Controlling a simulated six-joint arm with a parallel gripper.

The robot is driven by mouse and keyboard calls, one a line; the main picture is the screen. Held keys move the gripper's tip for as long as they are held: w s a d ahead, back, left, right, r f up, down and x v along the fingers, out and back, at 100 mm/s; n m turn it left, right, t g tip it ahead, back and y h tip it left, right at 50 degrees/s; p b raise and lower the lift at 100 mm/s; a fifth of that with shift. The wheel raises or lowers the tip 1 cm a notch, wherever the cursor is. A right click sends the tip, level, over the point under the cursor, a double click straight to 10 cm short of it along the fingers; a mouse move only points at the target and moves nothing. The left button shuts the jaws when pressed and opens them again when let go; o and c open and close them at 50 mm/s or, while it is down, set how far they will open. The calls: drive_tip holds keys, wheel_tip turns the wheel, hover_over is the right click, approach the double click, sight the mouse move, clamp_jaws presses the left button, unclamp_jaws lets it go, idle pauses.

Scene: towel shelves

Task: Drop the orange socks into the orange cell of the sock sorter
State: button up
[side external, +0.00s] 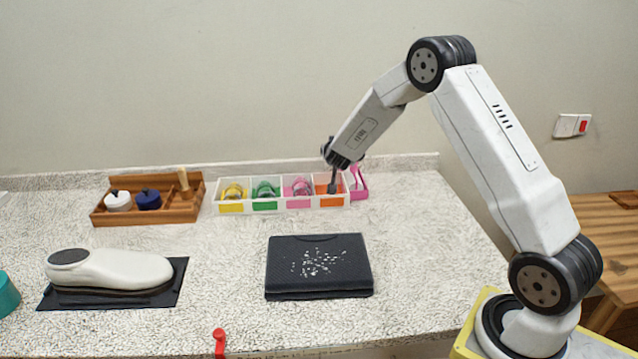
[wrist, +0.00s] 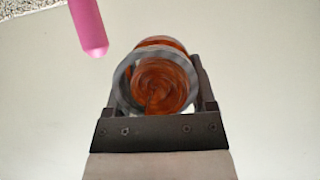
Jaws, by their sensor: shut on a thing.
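The sock sorter (side external: 282,206) is a white tray with coloured front labels, standing against the back wall. Its orange-labelled cell (side external: 333,202) is at the right end. My gripper (side external: 333,188) points down at this cell, with its fingertips at about rim height. In the wrist view, my gripper (wrist: 160,88) is shut on the orange socks (wrist: 160,86), a rolled bundle with a greyish edge, held between the two fingers. In the side view the socks are mostly hidden by the gripper and the tray front. I cannot tell whether they touch the cell floor.
Yellow, green and pink rolls fill the other cells. A pink stand (side external: 358,182) is close to the sorter's right end. A wooden box (side external: 150,213) stands left.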

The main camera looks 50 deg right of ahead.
drive_tip(key=shift+f, duration=1.4)
drive_tip(key=o, duration=1.2)
drive_tip(key=shift+c, duration=0.2)
drive_tip(key=v, duration=0.7)
drive_tip(key=shift+s+a+r, duration=0.15)
drive_tip(key=shift+s+a, duration=0.1)
